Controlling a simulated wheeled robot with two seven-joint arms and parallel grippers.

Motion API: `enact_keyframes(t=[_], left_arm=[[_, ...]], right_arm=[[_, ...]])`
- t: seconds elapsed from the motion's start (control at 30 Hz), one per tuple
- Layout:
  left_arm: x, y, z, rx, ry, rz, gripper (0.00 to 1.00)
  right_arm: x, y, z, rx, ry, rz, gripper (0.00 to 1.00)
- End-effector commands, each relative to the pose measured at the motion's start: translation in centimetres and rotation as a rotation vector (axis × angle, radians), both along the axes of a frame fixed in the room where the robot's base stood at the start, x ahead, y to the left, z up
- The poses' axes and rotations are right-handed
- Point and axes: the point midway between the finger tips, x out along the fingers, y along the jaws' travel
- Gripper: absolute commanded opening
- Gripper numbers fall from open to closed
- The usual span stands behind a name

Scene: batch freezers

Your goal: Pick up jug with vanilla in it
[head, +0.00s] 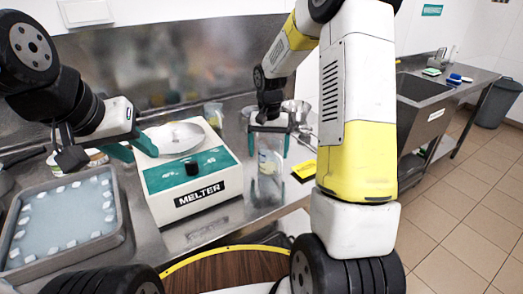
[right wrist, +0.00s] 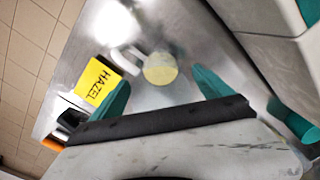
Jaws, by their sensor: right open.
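A clear jug (head: 268,175) stands upright on the steel counter, right of the melter. In the right wrist view, a pale yellow round content (right wrist: 160,69) shows in a clear vessel between my fingers. I cannot confirm that it is vanilla. My right gripper (head: 270,138) points down over the jug, its teal fingers open on either side; it also shows in the right wrist view (right wrist: 163,88). My left gripper (head: 132,148) is beside the melter's left edge, its teal fingers apart with nothing seen between them.
The white melter (head: 192,197) carries a round metal pan (head: 176,137). A yellow card reading HAZEL (right wrist: 97,82) lies beside the jug. A grey tray (head: 122,222) with small white pieces is at left. Metal bowls (head: 297,108) stand behind the jug.

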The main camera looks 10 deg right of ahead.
Motion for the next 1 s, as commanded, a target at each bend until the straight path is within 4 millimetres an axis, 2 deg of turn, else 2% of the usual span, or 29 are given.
enact_keyframes(t=[0.13, 0.4, 0.73, 0.77, 1.0], left_arm=[[0.0, 0.0, 0.0, 0.0, 0.0, 0.0, 0.36], [0.0, 0.0, 0.0, 0.0, 0.0, 0.0, 0.36], [0.0, 0.0, 0.0, 0.0, 0.0, 0.0, 0.36], [0.0, 0.0, 0.0, 0.0, 0.0, 0.0, 0.36], [0.0, 0.0, 0.0, 0.0, 0.0, 0.0, 0.36]], right_arm=[[0.0, 0.0, -1.7, 0.0, 0.001, 0.0, 0.89], [0.0, 0.0, -2.0, 0.001, -0.001, 0.0, 0.89], [0.0, 0.0, -2.0, 0.001, -0.001, 0.0, 0.25], [0.0, 0.0, -2.0, 0.001, -0.001, 0.001, 0.22], [0.0, 0.0, -1.7, 0.0, -0.002, 0.0, 0.22]])
